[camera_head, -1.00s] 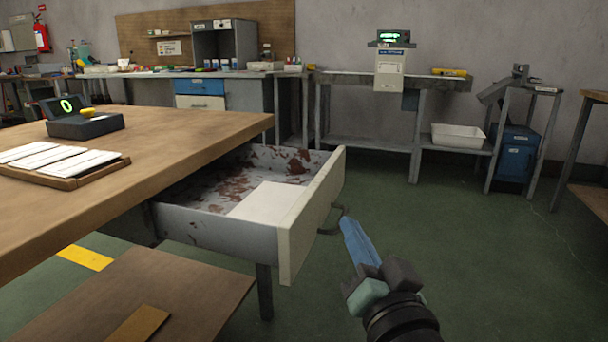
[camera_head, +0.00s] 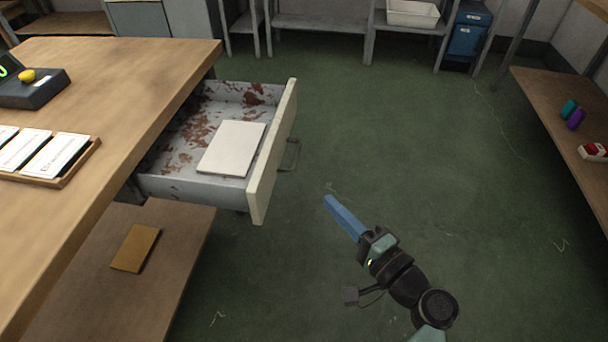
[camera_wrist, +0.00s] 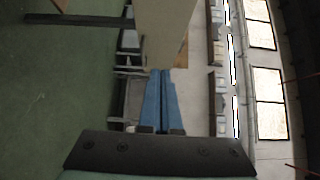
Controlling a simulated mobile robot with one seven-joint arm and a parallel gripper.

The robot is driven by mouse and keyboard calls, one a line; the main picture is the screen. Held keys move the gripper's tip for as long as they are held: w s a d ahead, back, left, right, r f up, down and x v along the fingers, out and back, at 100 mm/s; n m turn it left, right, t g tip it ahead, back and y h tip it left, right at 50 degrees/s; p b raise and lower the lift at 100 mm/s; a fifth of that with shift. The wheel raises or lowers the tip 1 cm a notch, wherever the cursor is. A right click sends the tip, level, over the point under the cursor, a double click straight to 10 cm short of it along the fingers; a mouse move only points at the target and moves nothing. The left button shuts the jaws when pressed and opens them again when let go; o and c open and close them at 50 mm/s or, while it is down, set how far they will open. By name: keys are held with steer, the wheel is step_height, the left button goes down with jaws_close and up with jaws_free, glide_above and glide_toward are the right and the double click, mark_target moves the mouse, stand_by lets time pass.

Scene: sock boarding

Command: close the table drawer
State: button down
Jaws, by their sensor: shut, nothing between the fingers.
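The table drawer (camera_head: 270,155) is pulled out from the right side of the wooden table (camera_head: 120,90). It has a cream front with a dark handle (camera_head: 291,155), and its grey inside shows rust-brown patches. A white flat item (camera_head: 233,148) lies in it. My gripper (camera_head: 328,202) has blue fingers and is shut and empty. In the head view it is to the right of and nearer than the drawer front, apart from it in the picture. In the wrist view the fingers (camera_wrist: 160,80) point toward a cream panel (camera_wrist: 165,25), which looks like the drawer front.
A tray of white cards (camera_head: 75,175) and a dark device with a yellow button (camera_head: 30,85) are on the tabletop. A lower shelf (camera_head: 100,280) holds a brown block (camera_head: 135,248). Another shelf (camera_head: 545,100) stands at right. The green floor between is clear.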

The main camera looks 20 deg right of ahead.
steer(key=b, duration=0.2)
glide_toward(274, 163)
steer(key=w+d, duration=0.3)
steer(key=w+a, duration=0.2)
steer(key=a, duration=0.1)
steer(key=shift+w+f, duration=0.15)
steer(key=shift+f, duration=0.05)
steer(key=shift+w+a, duration=0.3)
steer(key=shift+a, duration=0.15)
